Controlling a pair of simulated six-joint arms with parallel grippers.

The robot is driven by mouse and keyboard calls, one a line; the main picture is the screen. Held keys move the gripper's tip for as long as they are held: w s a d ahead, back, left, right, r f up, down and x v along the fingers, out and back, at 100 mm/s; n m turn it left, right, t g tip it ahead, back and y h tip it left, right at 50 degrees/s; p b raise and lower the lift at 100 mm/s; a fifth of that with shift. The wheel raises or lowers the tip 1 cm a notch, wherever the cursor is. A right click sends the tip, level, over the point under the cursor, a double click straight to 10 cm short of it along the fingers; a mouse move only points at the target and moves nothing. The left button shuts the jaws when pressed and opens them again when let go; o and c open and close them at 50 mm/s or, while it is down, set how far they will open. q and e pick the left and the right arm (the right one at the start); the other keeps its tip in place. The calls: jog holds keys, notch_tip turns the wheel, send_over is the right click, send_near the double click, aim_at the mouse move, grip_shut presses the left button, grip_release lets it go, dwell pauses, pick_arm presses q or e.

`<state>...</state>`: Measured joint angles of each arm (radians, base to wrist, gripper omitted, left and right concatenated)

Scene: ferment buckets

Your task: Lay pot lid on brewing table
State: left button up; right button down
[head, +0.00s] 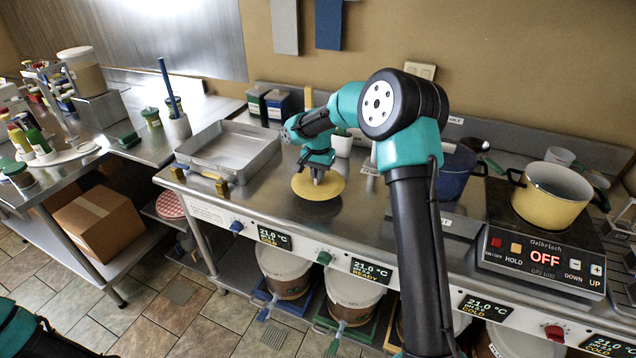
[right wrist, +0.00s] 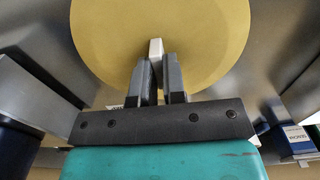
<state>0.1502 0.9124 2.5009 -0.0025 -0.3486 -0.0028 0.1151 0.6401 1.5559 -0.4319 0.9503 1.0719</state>
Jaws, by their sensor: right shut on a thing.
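The pot lid (head: 325,188) is a round yellow disc. It is level, just above or on the steel brewing table (head: 262,188); I cannot tell if it touches. My right gripper (head: 316,178) is over the lid's middle, shut on its knob. In the right wrist view, the fingers (right wrist: 163,85) close on the pale knob (right wrist: 156,50) with the yellow lid (right wrist: 110,30) beyond.
A steel tray (head: 222,153) stands left of the lid. A blue pot (head: 456,178) is to the right, partly behind my right arm. Bare table lies around the lid, with knobs and displays along the front edge.

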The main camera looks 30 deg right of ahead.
jog(key=shift+f, duration=0.1)
jog(key=shift+f, duration=1.65)
jog(key=shift+f, duration=0.1)
jog(key=c, duration=1.2)
grip_release()
notch_tip(320, 180, up, 12)
jog(key=shift+r, duration=0.1)
